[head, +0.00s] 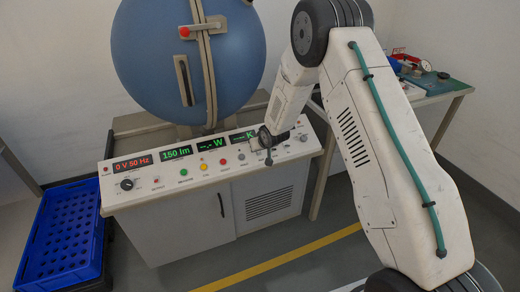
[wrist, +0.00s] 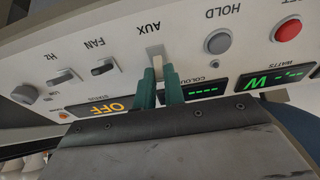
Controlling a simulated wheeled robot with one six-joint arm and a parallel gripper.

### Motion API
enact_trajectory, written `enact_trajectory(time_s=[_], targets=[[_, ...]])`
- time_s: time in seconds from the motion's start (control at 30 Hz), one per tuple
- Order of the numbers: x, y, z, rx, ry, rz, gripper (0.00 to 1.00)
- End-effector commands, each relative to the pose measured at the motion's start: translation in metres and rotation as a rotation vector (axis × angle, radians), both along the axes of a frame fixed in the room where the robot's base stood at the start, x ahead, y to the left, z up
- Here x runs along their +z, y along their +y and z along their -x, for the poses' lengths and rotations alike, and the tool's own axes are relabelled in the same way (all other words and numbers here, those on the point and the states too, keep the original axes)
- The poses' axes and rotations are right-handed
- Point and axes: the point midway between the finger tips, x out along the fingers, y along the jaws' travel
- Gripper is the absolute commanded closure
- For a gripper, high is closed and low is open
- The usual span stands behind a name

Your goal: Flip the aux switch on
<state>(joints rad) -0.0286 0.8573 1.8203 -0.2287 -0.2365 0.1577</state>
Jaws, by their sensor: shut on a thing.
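The aux switch (wrist: 155,54) shows in the wrist view, which sees the panel upside down. It is a pale lever below the printed label AUX. My gripper (wrist: 159,74) has its two green fingertips at this lever, one on each side, closed on it. The fingertips hide part of the lever, so I cannot tell its position. An orange status display (wrist: 104,107) reads OFF. In the head view my gripper (head: 267,146) is at the right part of the console's sloped panel (head: 150,198), and the arm hides the switch there.
Beside the aux switch are the fan switch (wrist: 104,68), the Hz switch (wrist: 60,78) and the grey hold button (wrist: 218,41). A red button (wrist: 288,30) is farther right. A large blue sphere (head: 188,60) stands behind the console. A blue crate (head: 62,235) is at left.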

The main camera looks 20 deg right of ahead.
Motion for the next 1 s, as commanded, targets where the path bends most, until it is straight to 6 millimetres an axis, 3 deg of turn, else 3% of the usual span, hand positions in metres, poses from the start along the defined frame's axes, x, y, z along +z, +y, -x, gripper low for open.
enact_trajectory(time_s=[0.67, 0.7, 0.77, 1.0], targets=[[0.0003, 0.0003, -0.0024, -0.001, 0.056, 0.006, 1.0], [0.0003, 0.0004, -0.0023, -0.001, 0.056, 0.006, 0.86], [0.0001, 0.0004, -0.0023, -0.001, 0.056, 0.006, 0.7], [0.0003, 0.0004, -0.0023, 0.0, 0.056, 0.006, 0.67]])
